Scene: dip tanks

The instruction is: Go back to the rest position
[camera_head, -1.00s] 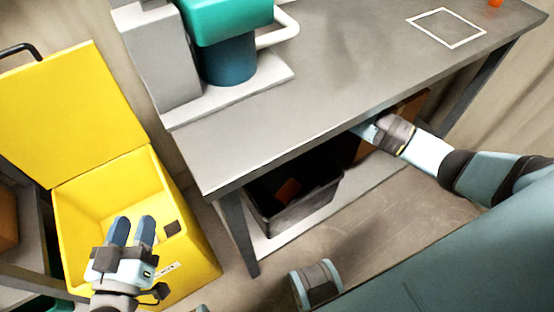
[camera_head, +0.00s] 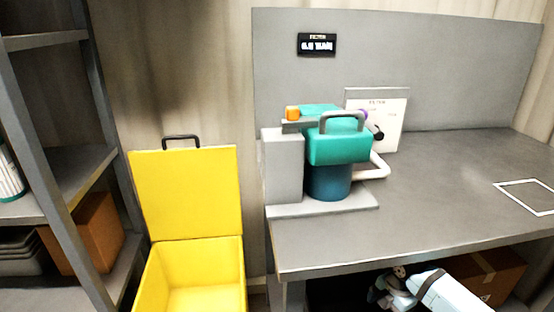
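My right arm comes in at the bottom right, and what looks like its gripper (camera_head: 385,290) is low in front of the table's front edge. Its fingers are not clear, so I cannot tell if it is open or shut. My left gripper is out of view. The yellow bin (camera_head: 190,270) stands left of the table with its lid (camera_head: 187,195) raised upright. Only the upper part of the bin's inside shows. On the grey table (camera_head: 440,190) stands a teal machine (camera_head: 338,145) with a dark blue lower body and a white handle.
A grey shelf rack (camera_head: 45,120) stands at the left with a cardboard box (camera_head: 95,230) on it. Another cardboard box (camera_head: 488,275) is under the table. A white square outline (camera_head: 510,195) marks the clear right side of the tabletop. A small display (camera_head: 317,44) hangs on the back panel.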

